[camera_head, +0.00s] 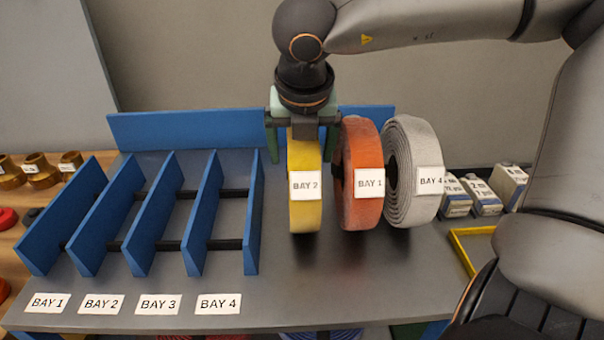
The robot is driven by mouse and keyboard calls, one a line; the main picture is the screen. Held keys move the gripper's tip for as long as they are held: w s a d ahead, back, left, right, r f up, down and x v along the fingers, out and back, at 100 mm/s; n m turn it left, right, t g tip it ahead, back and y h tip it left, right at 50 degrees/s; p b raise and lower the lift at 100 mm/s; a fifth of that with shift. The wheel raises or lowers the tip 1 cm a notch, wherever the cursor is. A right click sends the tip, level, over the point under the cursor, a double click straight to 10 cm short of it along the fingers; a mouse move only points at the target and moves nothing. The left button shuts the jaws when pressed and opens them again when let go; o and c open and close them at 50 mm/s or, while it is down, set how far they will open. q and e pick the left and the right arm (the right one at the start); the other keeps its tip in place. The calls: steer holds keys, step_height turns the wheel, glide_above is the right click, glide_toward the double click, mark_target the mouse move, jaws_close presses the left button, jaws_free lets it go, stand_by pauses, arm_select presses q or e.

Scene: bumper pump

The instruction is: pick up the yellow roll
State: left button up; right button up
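The yellow roll (305,216) stands upright on the grey table, with a "BAY 2" label on its front edge. My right gripper (302,143) comes down over the top of the yellow roll, one finger on each side. It is open, with a visible gap between the left finger and the roll; the right finger lies in the narrow space between the yellow and orange rolls. The roll's top is partly hidden by the gripper. My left gripper is not in view.
An orange roll (360,212) labelled "BAY 1" and a grey-white roll (410,207) labelled "BAY 4" stand close on the right. A blue divider rack (152,222) with bay labels in front stands left. Small boxes (482,195) and a yellow tray (462,252) lie right.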

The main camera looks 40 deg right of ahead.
jaws_close()
stand_by(0.6)
steer(key=shift+w+r, duration=0.1)
steer(key=shift+r, duration=0.05)
